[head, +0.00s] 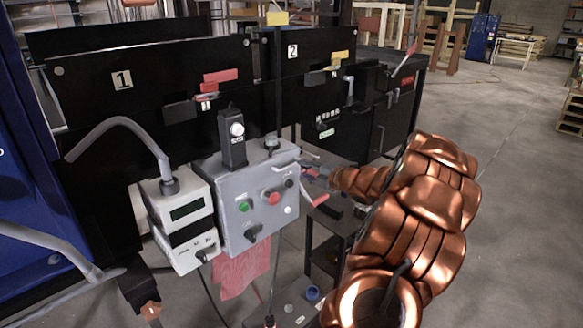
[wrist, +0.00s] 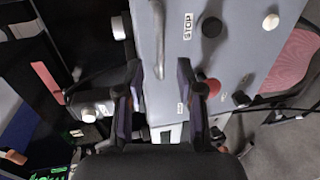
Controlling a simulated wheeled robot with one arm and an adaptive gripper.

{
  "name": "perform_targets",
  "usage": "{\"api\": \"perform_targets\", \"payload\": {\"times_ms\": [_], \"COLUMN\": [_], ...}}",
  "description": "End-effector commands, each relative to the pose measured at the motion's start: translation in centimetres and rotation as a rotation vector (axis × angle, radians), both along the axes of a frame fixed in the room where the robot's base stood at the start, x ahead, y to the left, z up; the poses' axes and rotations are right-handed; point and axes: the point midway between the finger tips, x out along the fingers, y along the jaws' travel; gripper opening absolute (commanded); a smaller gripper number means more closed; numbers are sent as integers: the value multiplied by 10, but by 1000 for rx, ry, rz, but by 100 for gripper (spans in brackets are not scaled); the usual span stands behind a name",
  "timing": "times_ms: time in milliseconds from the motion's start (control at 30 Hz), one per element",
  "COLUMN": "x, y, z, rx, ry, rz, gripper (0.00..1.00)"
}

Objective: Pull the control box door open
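The control box (head: 233,205) is a grey box with a green button (head: 244,205), a red button (head: 272,198) and dark knobs on its front. A pale bar handle (head: 284,165) sits near its upper right edge. The door looks shut. In the wrist view, the box front (wrist: 232,48) fills the upper right. My gripper (wrist: 157,68) is open there, its two dark fingers on either side of the handle (wrist: 157,40), with gaps; contact is not visible.
A white meter box (head: 184,222) with a grey hose stands left of the control box. A black device (head: 232,140) stands at its top. Black panels (head: 140,85) rise behind. A red cloth (head: 245,272) hangs below. Open floor (head: 505,200) lies to the right.

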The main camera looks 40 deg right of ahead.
Motion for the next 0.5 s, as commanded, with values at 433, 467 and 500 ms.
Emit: {"api": "perform_targets", "payload": {"times_ms": [433, 467, 500], "x": [51, 54, 57], "y": [0, 0, -1], "z": [-10, -10, -11], "rx": [4, 3, 3], "ry": [1, 1, 1], "rz": [-2, -1, -2], "gripper": [37, 37, 37]}}
